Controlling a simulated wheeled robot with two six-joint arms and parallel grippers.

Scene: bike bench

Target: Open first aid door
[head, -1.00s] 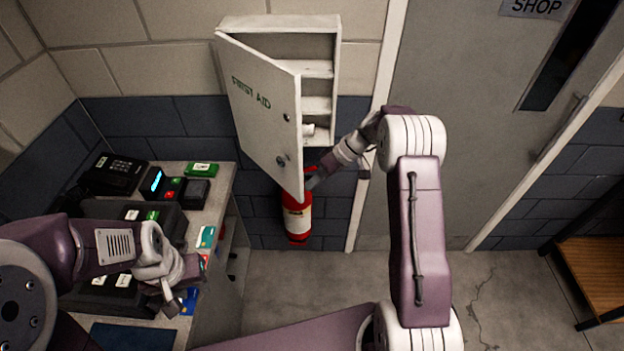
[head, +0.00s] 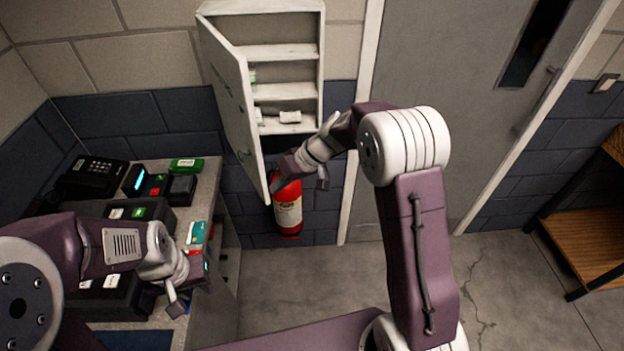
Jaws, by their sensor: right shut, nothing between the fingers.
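The white first aid cabinet (head: 318,70) hangs on the wall with its door (head: 228,100) swung wide open to the left. Its shelves show, with a small white item (head: 290,117) on the lowest one. My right gripper (head: 276,185) is shut and empty, at the lower free edge of the door, on its inner side. I cannot tell whether it touches the door. My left gripper (head: 200,274) is over the front right part of the counter, away from the cabinet; its fingers are not clear.
A red fire extinguisher (head: 288,207) stands below the cabinet, close to my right gripper. The counter (head: 208,190) at left holds a phone (head: 92,177), a card terminal and cards. A grey door (head: 440,90) is at right; a wooden bench (head: 585,240) stands far right.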

